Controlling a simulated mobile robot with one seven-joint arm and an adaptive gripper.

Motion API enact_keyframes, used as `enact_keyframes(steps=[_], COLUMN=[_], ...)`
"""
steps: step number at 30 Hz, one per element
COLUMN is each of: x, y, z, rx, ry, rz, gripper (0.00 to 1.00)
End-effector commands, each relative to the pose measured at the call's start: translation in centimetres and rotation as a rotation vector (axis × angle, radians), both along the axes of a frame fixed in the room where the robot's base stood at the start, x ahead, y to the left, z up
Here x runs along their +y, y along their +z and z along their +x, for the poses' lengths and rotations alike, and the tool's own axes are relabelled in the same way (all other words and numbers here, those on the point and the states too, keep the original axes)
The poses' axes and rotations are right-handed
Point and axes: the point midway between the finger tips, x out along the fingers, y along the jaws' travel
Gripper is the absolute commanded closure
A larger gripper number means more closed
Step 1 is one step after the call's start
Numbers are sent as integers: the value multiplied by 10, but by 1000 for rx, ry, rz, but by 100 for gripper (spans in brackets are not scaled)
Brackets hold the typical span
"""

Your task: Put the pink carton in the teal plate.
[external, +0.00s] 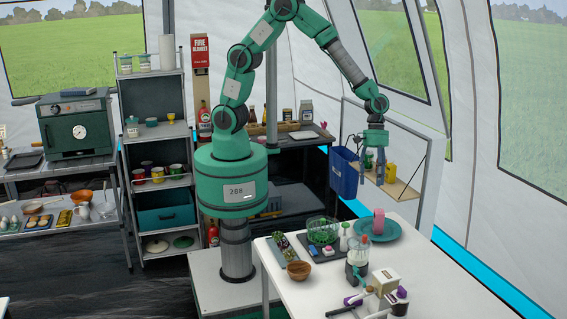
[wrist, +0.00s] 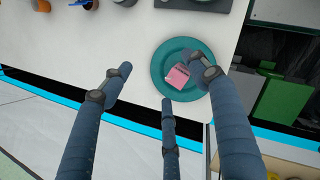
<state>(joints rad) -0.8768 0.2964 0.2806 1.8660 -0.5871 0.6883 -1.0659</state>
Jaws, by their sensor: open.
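The pink carton (external: 379,221) stands upright on the teal plate (external: 391,233) at the far right end of the white table. The wrist view shows the carton (wrist: 177,76) from above, within the rim of the plate (wrist: 160,86). My gripper (external: 373,178) is above the plate, apart from the carton. In the wrist view my gripper (wrist: 160,78) has its fingers spread, with nothing between them held. The right finger overlaps the plate's edge in that view and the middle fingertip reaches its lower rim.
The white table (external: 450,285) also bears a glass bowl with green contents (external: 322,231), a wooden bowl (external: 299,270), a blender (external: 357,262) and several small items at its front. A blue bin (external: 344,174) hangs behind the plate, near my gripper.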

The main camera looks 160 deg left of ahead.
Motion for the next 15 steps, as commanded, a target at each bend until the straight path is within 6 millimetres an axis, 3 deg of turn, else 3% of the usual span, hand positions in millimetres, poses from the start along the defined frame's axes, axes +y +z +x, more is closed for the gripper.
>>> enact_keyframes(steps=[1, 7, 15], x=[-18, -88, -183], y=[19, 82, 155], z=[7, 20, 14], rx=[-10, -45, -90], ry=[-69, -351, -728], rz=[29, 140, 294], gripper=[40, 40, 40])
